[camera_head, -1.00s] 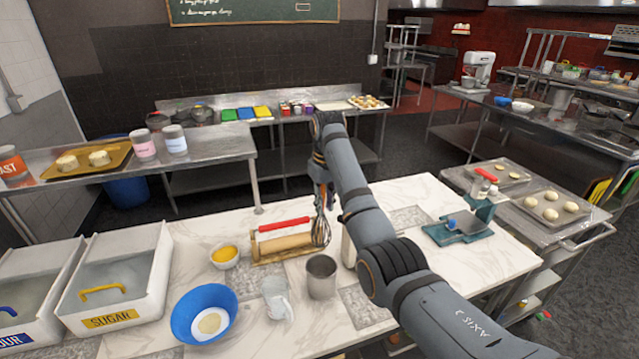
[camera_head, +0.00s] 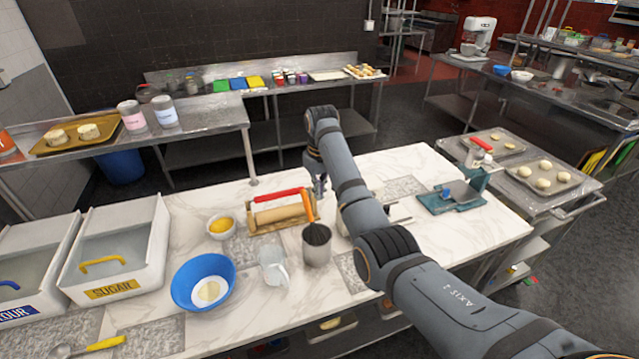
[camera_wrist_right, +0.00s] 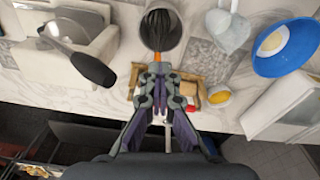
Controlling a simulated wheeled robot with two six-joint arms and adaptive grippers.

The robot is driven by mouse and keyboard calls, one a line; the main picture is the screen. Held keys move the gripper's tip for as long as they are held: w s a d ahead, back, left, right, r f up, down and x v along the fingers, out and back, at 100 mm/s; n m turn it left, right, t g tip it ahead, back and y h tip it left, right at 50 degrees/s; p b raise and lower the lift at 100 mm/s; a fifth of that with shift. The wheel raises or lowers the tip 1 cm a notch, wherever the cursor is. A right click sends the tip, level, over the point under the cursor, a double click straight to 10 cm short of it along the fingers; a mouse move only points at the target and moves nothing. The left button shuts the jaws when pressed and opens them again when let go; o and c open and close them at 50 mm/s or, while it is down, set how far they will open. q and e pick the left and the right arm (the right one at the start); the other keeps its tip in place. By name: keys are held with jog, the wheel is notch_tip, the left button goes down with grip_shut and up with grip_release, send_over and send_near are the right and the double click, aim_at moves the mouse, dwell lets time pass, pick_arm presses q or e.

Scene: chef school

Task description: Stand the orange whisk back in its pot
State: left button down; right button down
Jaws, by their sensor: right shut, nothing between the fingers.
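The orange whisk (camera_head: 309,207) stands in the metal pot (camera_head: 317,254), dark wire head down inside it. Its orange handle sticks up out of the pot and leans back and slightly left. In the right wrist view the wires (camera_wrist_right: 158,28) show inside the pot (camera_wrist_right: 179,38), and the orange handle points towards my fingertips. My right gripper (camera_head: 320,188) is shut and empty, just behind and above the handle's top in the head view. The wrist view shows its closed fingers (camera_wrist_right: 158,78) close to the handle; whether they touch cannot be told. My left gripper is not in view.
A wooden rack (camera_head: 262,226) with a red-handled rolling pin lies behind the pot. A clear jug (camera_head: 273,268), a blue bowl (camera_head: 186,297) and a small yellow-filled bowl (camera_head: 221,236) stand left of it. A teal scale (camera_head: 440,206) is at right.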

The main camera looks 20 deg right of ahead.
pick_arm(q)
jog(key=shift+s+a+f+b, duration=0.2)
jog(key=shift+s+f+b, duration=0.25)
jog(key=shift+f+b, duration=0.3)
pick_arm(e)
notch_tip(320, 180, down, 8)
jog(key=shift+r, duration=0.1)
jog(key=c, duration=1.6)
grip_release()
notch_tip(320, 180, up, 8)
jog(key=shift+s+f, duration=0.25)
jog(key=shift+s, duration=0.05)
